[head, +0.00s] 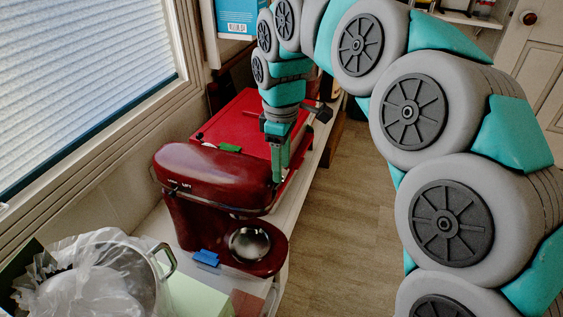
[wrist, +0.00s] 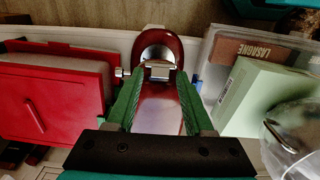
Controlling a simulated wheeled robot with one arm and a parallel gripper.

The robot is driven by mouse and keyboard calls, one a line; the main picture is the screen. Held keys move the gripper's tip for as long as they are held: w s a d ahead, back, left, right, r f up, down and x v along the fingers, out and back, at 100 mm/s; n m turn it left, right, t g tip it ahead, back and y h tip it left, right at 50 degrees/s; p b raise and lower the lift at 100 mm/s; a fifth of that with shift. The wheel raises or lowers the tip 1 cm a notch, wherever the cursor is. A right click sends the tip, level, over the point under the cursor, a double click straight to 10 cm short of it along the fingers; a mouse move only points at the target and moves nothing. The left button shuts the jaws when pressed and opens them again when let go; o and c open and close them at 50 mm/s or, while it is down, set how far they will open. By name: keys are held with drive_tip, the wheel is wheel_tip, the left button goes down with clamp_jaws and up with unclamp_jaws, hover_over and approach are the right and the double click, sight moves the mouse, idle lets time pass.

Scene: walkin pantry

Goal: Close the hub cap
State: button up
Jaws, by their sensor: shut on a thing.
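A dark red stand mixer (head: 205,172) stands on the white counter, its head level over a base with a round metal dish. My gripper (head: 280,174) reaches down at the right, front end of the mixer head. In the wrist view, the two green fingers of my gripper (wrist: 159,80) stand apart on either side of the mixer head (wrist: 160,108) and are shut on its front part. The silver front hub piece (wrist: 160,70) shows between the fingertips, a small silver knob (wrist: 120,72) to its left. The hub cap itself cannot be told apart clearly; in the head view my fingers hide that end.
A red box (head: 240,118) with a green tab stands behind the mixer. A pot with a plastic bag (head: 92,275) and a pale green box (head: 198,296) are in front. A lasagne box (wrist: 262,52) is at the right in the wrist view. The floor (head: 350,200) is clear.

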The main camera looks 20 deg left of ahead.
drive_tip(key=shift+d, duration=0.15)
clamp_jaws()
drive_tip(key=shift+d+f+y+b, duration=0.25)
drive_tip(key=shift+d+y+b, duration=0.4)
drive_tip(key=shift+y, duration=0.65)
wheel_tip(320, 180, down, 12)
drive_tip(key=d+t+y+b, duration=0.1)
drive_tip(key=y+b, duration=1)
drive_tip(key=y, duration=1.2)
drive_tip(key=shift+d+t+y, duration=0.15)
drive_tip(key=shift+t+y, duration=0.25)
drive_tip(key=shift+t, duration=0.3)
